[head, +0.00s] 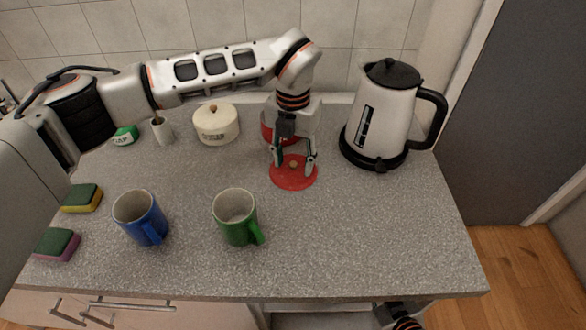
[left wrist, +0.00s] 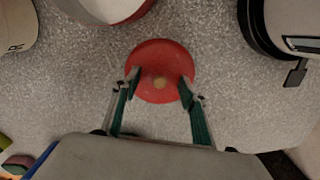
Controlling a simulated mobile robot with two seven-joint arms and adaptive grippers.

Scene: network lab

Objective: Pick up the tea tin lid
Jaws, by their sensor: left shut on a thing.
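The tea tin lid (head: 292,181) is a round red disc with a small tan knob, low over the counter in front of the red tin. My left gripper (head: 294,167) reaches down over it with a finger on either side of the knob, shut on the lid. In the left wrist view the lid (left wrist: 160,58) lies between the fingertips (left wrist: 161,85), its knob midway between them. I cannot tell whether the lid touches the counter. The red tin (head: 266,130) stands behind, uncovered and partly hidden by my gripper. Only a piece of my right arm shows at the bottom edge of the head view.
A kettle (head: 377,122) stands right of the lid, a cream lidded pot (head: 216,127) back left. A green mug (head: 233,222) and a blue mug (head: 138,217) stand in front. Two sponges (head: 82,198) (head: 57,245) lie at the left. The counter's front right is clear.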

